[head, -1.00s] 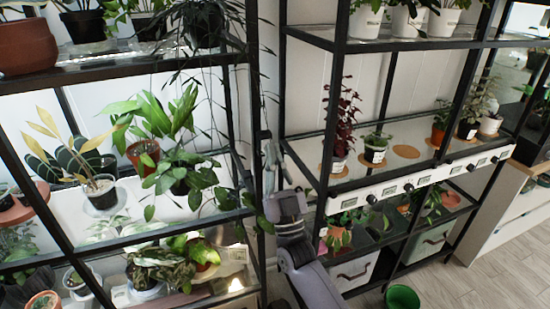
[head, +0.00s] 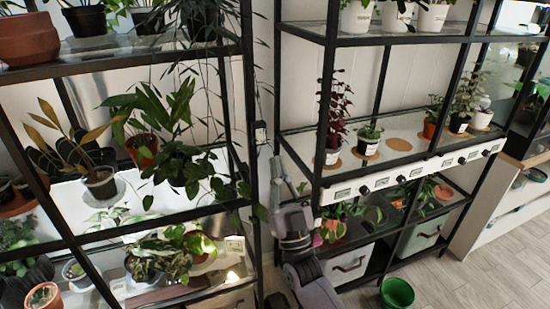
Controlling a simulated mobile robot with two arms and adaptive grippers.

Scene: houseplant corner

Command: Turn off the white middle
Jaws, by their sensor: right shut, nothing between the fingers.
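The task's white middle light itself is not clearly visible. The middle tier of the left rack (head: 250,110) holds plants that look dim against a pale back wall. A small dark box with a lighter lower part, perhaps a switch (head: 259,133), hangs on a thin cord at that rack's right post. My right gripper (head: 277,163) is up between the two racks, just below and right of the box and apart from it. It is shut and holds nothing; its fingertips are small and hard to make out. My left gripper is not in view.
The right rack's post (head: 326,120) stands close right of my right arm. A white panel with black knobs (head: 400,178) runs along its middle shelf. Leaves (head: 190,160) overhang the left rack's edge. A green pot (head: 396,292) stands on the floor.

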